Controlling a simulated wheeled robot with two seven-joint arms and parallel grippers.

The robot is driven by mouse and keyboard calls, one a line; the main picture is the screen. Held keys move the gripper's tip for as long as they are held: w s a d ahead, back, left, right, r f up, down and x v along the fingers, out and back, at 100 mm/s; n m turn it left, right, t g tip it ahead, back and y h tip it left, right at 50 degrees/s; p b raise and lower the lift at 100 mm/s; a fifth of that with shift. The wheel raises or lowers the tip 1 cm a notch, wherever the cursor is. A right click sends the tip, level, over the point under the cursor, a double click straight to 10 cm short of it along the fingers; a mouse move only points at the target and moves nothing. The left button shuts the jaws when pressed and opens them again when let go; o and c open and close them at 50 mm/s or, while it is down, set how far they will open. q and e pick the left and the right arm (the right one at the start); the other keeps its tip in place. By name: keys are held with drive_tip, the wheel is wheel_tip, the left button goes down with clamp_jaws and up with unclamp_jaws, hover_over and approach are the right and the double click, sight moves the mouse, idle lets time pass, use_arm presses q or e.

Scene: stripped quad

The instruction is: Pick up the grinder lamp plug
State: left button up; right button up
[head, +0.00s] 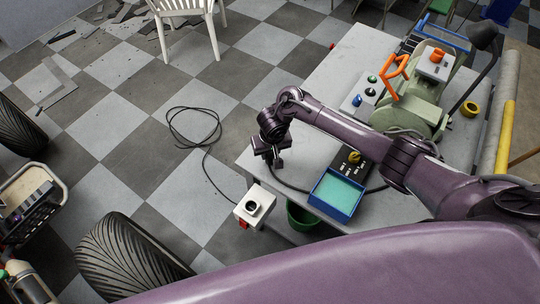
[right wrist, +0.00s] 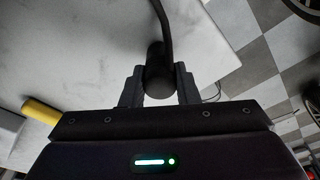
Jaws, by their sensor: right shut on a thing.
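The grinder lamp plug (right wrist: 157,72) is a dark cylinder with a black cable leaving its far end, seen in the right wrist view. My right gripper (right wrist: 158,88) is shut on it, with one finger on each side. In the head view my right gripper (head: 272,158) is over the left edge of the grey table (head: 312,92), and the plug is hard to make out there. A white socket box (head: 254,205) with a dark round opening stands below and left of the gripper, apart from it. My left gripper does not show.
On the table are a blue tray (head: 336,193), a black panel with a yellow knob (head: 353,158) and a green grinder (head: 410,108) with orange parts. A green bin (head: 301,216) is below the edge. A loose black cable (head: 195,127) lies on the checkered floor.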

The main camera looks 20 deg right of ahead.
drive_tip(key=shift+r, duration=0.1)
wheel_tip(320, 180, up, 10)
drive_tip(key=p, duration=0.2)
drive_tip(key=shift+w+p, duration=0.1)
drive_tip(key=shift+p, duration=0.2)
wheel_tip(320, 180, up, 10)
drive_tip(key=p, duration=0.4)
drive_tip(key=s+a, duration=0.9)
drive_tip(key=s, duration=0.2)
idle(0.3)
drive_tip(key=shift+s+a, duration=0.55)
